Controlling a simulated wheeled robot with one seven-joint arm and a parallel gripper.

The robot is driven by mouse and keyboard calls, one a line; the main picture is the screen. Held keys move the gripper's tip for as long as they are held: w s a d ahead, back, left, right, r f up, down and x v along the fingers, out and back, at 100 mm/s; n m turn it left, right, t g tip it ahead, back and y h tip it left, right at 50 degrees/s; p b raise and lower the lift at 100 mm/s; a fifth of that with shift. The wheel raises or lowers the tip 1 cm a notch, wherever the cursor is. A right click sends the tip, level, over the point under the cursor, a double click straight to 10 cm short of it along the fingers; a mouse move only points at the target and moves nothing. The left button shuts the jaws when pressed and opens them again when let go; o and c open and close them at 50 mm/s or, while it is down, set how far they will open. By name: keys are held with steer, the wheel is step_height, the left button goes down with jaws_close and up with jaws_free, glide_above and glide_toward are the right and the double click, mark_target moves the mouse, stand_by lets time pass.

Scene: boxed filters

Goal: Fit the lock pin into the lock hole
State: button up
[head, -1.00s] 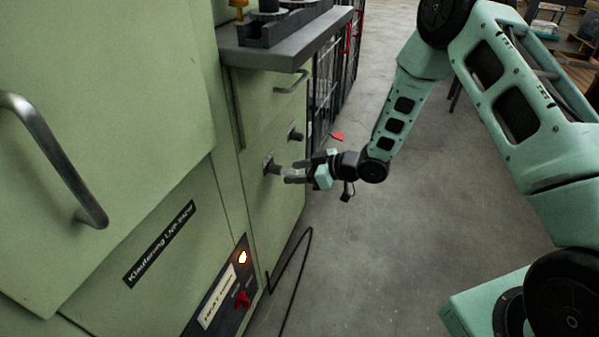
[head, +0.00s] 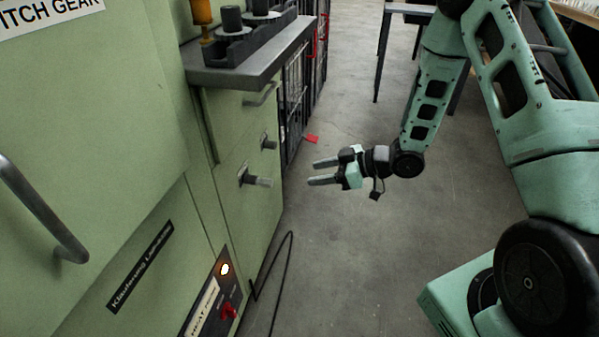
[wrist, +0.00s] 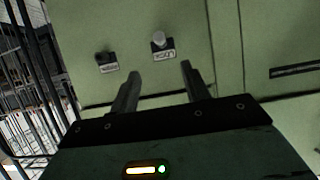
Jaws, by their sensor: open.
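The lock pin (head: 262,182), a short grey cylinder, sticks out of a dark fitting on the green cabinet's front. It also shows in the wrist view (wrist: 158,39), beside a small upside-down label that seems to read LOCK. The lock hole is hidden behind the pin, and how deep the pin sits I cannot tell. A second dark fitting (head: 269,142) is just above and beyond it, also with a label in the wrist view (wrist: 105,59). My gripper (head: 316,172) is open and empty, to the right of the pin and clear of it.
A grey shelf (head: 235,70) with dark parts juts out above the fittings. A drawer handle (head: 262,95) is under it. A lit lamp and red switch (head: 229,312) are lower on the cabinet. A black cable (head: 281,272) hangs in front.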

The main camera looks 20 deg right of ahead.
steer(key=shift+v, duration=1.6)
steer(key=s+a+r+m+g+h, duration=0.1)
steer(key=a+r+g+h, duration=0.1)
steer(key=a+r+h, duration=0.6)
steer(key=s+a+r+m+g+h, duration=0.1)
steer(key=s+a+r+g, duration=0.15)
steer(key=s, duration=0.65)
steer(key=s+a+r+g, duration=0.1)
steer(key=s+a+r, duration=0.15)
steer(key=s, duration=0.65)
steer(key=s+a+r+m+g+h, duration=0.1)
steer(key=s+a+r+g, duration=0.15)
steer(key=s, duration=0.55)
step_height(320, 180, up, 22)
steer(key=p, duration=2.2)
steer(key=shift+r+p, duration=0.2)
steer(key=shift+p, duration=0.15)
steer(key=shift+d, duration=0.1)
